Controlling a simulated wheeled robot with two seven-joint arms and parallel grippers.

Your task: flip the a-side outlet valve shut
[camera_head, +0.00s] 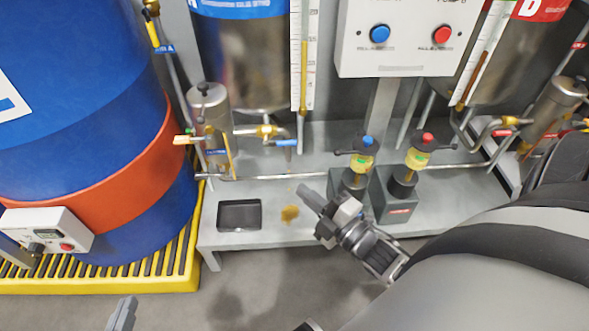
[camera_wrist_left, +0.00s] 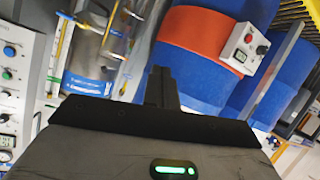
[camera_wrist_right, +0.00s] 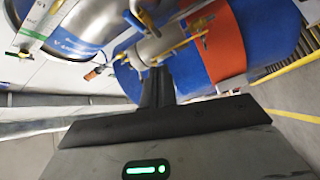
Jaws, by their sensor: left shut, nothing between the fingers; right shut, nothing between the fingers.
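Below the blue-labelled tank (camera_head: 240,50), a brass valve (camera_head: 266,131) sits on the pipework with a blue lever (camera_head: 286,143) reaching right, roughly in line with the short pipe. I cannot read a tag marking it as the A-side outlet. My right gripper (camera_head: 305,192) is shut and empty, in front of and below this valve, above the bench and apart from it. It also shows in the right wrist view (camera_wrist_right: 156,82), with the valve pipework beyond the fingertips. My left gripper (camera_head: 126,308) is shut and empty, low at the left; its fingers show in the left wrist view (camera_wrist_left: 160,82).
A blue drum (camera_head: 85,75) with an orange band stands left on a yellow grated pallet (camera_head: 150,282). A grey filter canister (camera_head: 210,108) with yellow handles stands beside the valve. Two pumps with blue (camera_head: 368,141) and red (camera_head: 428,138) caps stand right. A black tray (camera_head: 239,214) lies on the bench.

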